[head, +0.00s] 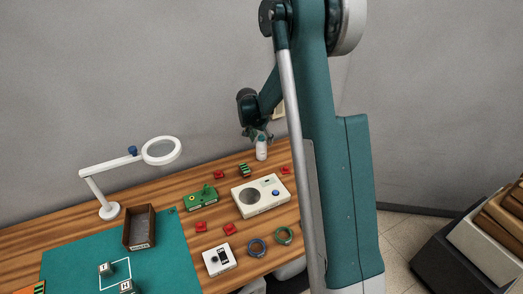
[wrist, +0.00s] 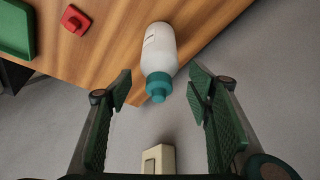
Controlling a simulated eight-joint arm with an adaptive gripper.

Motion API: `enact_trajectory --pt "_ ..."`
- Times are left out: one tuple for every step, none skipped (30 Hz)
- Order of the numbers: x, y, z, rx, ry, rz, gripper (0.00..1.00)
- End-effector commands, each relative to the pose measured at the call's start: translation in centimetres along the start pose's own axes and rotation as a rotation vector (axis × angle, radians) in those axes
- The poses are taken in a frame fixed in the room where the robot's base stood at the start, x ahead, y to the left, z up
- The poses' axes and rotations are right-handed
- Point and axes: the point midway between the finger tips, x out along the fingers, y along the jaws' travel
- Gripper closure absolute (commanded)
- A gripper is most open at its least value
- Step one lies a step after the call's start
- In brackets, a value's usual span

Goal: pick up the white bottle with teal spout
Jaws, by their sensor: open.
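The white bottle with a teal spout (head: 261,151) stands near the back edge of the wooden table in the head view, just below my gripper (head: 256,134). In the wrist view the bottle (wrist: 159,55) is at the upper middle, with its teal spout (wrist: 158,87) pointing toward me. My gripper (wrist: 168,98) is open there, with one finger on each side of the spout end. The jaws hold nothing.
The wooden table (head: 160,203) carries a white device (head: 261,197), a green board (head: 201,197), several red parts and a magnifier lamp (head: 161,151). A brown box (head: 140,228) stands at the teal mat's edge (head: 178,262). The grey wall is close behind. A wall switch (wrist: 158,160) shows below the spout.

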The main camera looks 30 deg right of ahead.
Motion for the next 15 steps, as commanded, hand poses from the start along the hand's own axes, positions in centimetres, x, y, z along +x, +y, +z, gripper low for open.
enact_trajectory --pt "0.2 0.0 0.0 0.000 0.000 0.000 0.49" --pt "0.3 0.0 0.0 0.000 0.000 0.000 0.49" --pt "0.5 0.0 0.0 0.001 0.000 0.000 0.49" --pt "0.7 0.1 0.0 0.001 0.000 0.000 0.49" --pt "1.0 0.1 0.0 0.001 0.000 0.000 0.49" --pt "1.3 0.1 0.0 0.001 0.000 0.000 0.49" --pt "1.6 0.1 0.0 0.001 0.000 0.000 0.49" --pt "1.9 0.1 0.0 0.001 0.000 0.000 0.49" --pt "2.3 0.1 0.1 0.001 0.000 0.000 0.49" --pt "2.6 0.2 0.1 0.001 0.000 0.000 0.49" --pt "2.9 0.2 0.1 0.001 0.000 0.000 0.49" --pt "3.3 0.2 0.1 0.001 0.000 0.000 0.49" --pt "3.6 0.1 0.1 0.001 0.000 0.000 0.49" --pt "3.9 0.1 0.1 0.001 0.000 0.000 0.49" --pt "4.2 0.1 0.1 0.001 0.000 0.000 0.49"
